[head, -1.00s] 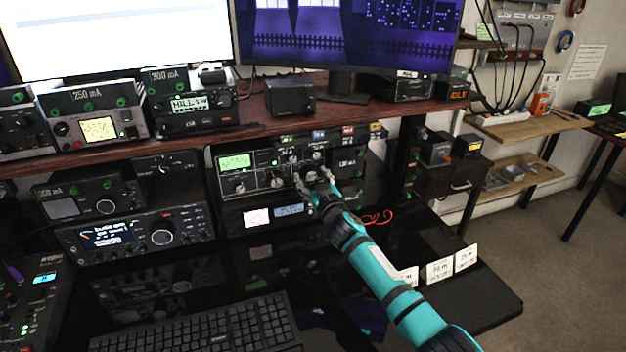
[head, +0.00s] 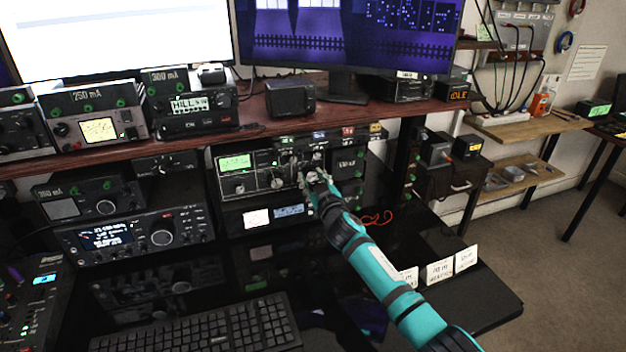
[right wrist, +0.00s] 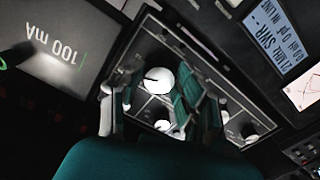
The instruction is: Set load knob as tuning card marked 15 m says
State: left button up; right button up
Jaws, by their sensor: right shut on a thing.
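The tuner (head: 262,178) stands under the red-brown shelf, with a green display and several pale round knobs. My right gripper (head: 318,178) reaches its right part and hides some of the front there. In the right wrist view, a white round knob (right wrist: 158,78) with a dark pointer line shows between the fingers of my gripper (right wrist: 160,108). The gripper is shut on a tuner knob; its label cannot be read. Three white cards stand on the desk's right: one partly behind my arm (head: 408,276), a middle one (head: 440,271) and a right one (head: 466,258). Their writing is too small to read.
Below the tuner, a unit (head: 262,216) has a lit meter and a blue text display (right wrist: 273,38) mentioning 21 MHz and SWR. Radios (head: 135,238) stand to its left, a keyboard (head: 200,328) in front. Orange-red wire (head: 376,217) lies right of the gripper.

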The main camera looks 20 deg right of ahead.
jog(key=n, duration=0.6)
jog(key=shift+n, duration=0.3)
dwell(0.4)
jog(key=o, duration=1.1)
jog(key=shift+o, duration=0.2)
jog(key=s, duration=1.2)
jog(key=shift+d, duration=0.25)
